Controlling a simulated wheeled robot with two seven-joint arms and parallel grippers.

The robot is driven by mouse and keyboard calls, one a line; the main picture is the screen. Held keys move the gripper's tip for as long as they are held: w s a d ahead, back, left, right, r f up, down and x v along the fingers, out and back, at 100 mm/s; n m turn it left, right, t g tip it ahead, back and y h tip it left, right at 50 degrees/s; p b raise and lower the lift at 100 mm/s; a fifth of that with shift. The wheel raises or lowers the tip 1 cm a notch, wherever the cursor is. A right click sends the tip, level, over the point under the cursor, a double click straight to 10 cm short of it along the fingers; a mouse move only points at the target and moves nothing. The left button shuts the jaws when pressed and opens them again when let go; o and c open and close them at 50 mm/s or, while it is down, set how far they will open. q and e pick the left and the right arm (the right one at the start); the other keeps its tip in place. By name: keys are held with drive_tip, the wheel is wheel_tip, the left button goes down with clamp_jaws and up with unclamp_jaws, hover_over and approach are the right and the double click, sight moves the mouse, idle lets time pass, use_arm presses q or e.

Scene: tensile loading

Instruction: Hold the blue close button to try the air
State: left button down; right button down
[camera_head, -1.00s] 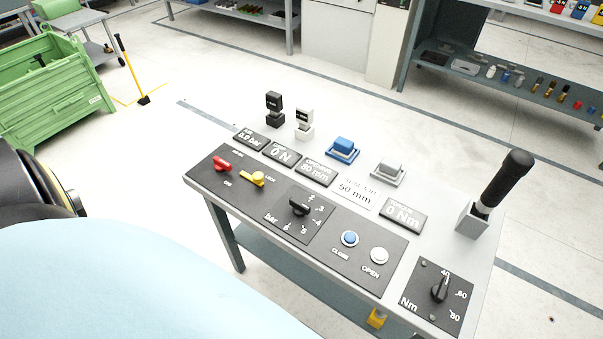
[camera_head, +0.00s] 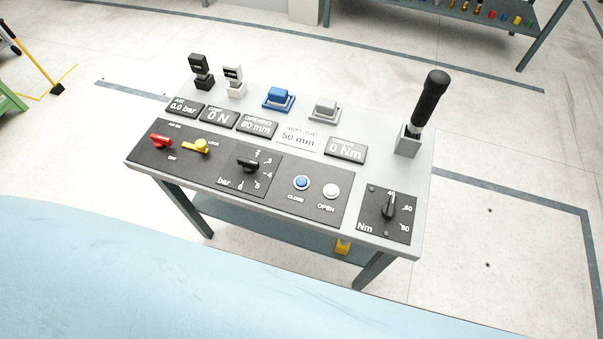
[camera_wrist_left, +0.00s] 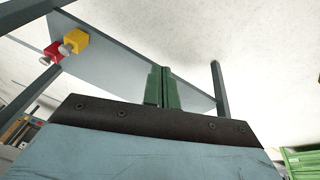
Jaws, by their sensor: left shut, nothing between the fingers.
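The blue close button (camera_head: 301,183) sits on the black front panel of the bench, left of the white open button (camera_head: 331,191). Nothing touches it. The air display (camera_head: 185,106) reads 0.0 bar, the grip display (camera_head: 218,116) 0 N and the opening display (camera_head: 257,125) 80 mm. The red air handle (camera_head: 161,141) and the yellow lock handle (camera_head: 200,146) are at the panel's left. My left gripper (camera_wrist_left: 163,88) shows only in the left wrist view, its green fingers together and empty, with the bench's underside beyond. My right gripper is not in view.
The bench (camera_head: 142,162) carries a black pressure knob (camera_head: 247,164), an Nm knob (camera_head: 389,207) and a tall black-gripped lever (camera_head: 428,100) at right. Blue and grey blocks sit at the back. A light-blue surface fills the lower left.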

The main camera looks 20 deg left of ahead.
use_arm(q)
drive_tip(key=w+d+r+n+t+p, duration=0.1)
drive_tip(key=w+d+r+n, duration=0.1)
drive_tip(key=w+r+n, duration=0.2)
drive_tip(key=w+d+r+n+t+h+p, duration=0.1)
drive_tip(key=w+r+n, duration=0.3)
drive_tip(key=w+r, duration=0.4)
drive_tip(key=w+d+r+n+t+h+p, duration=0.1)
drive_tip(key=w+d+r+n+p, duration=0.1)
drive_tip(key=w+r, duration=0.5)
drive_tip(key=shift+d+r+n+t+p, duration=0.2)
drive_tip(key=shift+r+n, duration=0.25)
drive_tip(key=shift+r, duration=0.65)
drive_tip(key=shift+d+r+n+t+p, duration=0.15)
drive_tip(key=shift+r+n, duration=0.3)
drive_tip(key=shift+r, duration=0.6)
drive_tip(key=w+d+r+n+t+h+p, duration=0.1)
drive_tip(key=w+d+r+n, duration=0.1)
drive_tip(key=w+r+n, duration=0.4)
drive_tip(key=shift+r+n, duration=0.3)
drive_tip(key=shift+n, duration=0.1)
drive_tip(key=shift+d, duration=0.1)
drive_tip(key=b, duration=0.8)
hover_over(298, 183)
wheel_tip(298, 183, down, 8)
drive_tip(key=shift+r, duration=0.2)
drive_tip(key=shift+f, duration=0.55)
drive_tip(key=shift+f, duration=0.15)
